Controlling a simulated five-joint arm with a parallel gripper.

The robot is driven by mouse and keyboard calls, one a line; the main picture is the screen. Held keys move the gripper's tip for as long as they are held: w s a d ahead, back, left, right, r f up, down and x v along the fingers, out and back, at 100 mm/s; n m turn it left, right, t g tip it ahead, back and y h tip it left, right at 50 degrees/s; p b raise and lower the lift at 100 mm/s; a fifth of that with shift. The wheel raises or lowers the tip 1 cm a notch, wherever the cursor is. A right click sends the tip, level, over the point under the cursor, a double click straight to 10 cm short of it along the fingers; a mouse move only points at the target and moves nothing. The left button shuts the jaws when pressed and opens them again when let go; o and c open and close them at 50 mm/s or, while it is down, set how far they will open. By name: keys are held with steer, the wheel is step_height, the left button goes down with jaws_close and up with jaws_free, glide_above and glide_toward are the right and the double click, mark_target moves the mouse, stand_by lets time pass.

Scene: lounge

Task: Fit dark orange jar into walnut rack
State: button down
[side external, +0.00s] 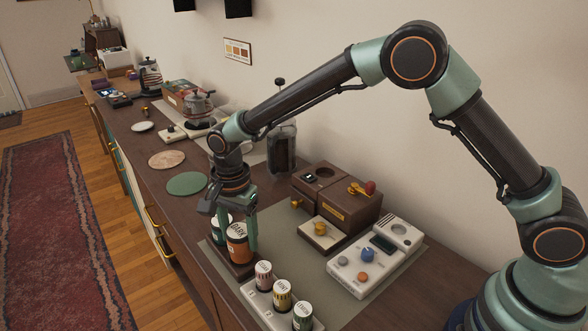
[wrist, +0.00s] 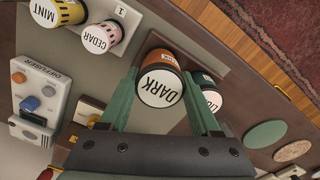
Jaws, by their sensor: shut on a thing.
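The dark orange jar (side external: 237,247) has a white lid reading DARK, and its orange side and lid (wrist: 160,87) also show in the wrist view. My gripper (side external: 240,231) points down and is shut on it, with one green finger on each side in the wrist view (wrist: 161,82). The walnut rack (side external: 246,271) is a low dark brown block beneath the jar; its bare wood (wrist: 201,43) shows in the wrist view. The jar is upright over the rack, its base at or very near it. I cannot tell how deep it sits. A dark green jar (side external: 216,232) stands beside it.
A white numbered rack (side external: 262,304) with several labelled jars stands in front. A white diffuser unit (side external: 375,257) and brown wooden boxes (side external: 338,200) are to the right. A green round mat (side external: 187,183) lies beyond. The counter edge is close on the left.

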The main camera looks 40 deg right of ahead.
steer(key=shift+f, duration=1.2)
jaws_free()
stand_by(0.3)
steer(key=shift+r, duration=3.7)
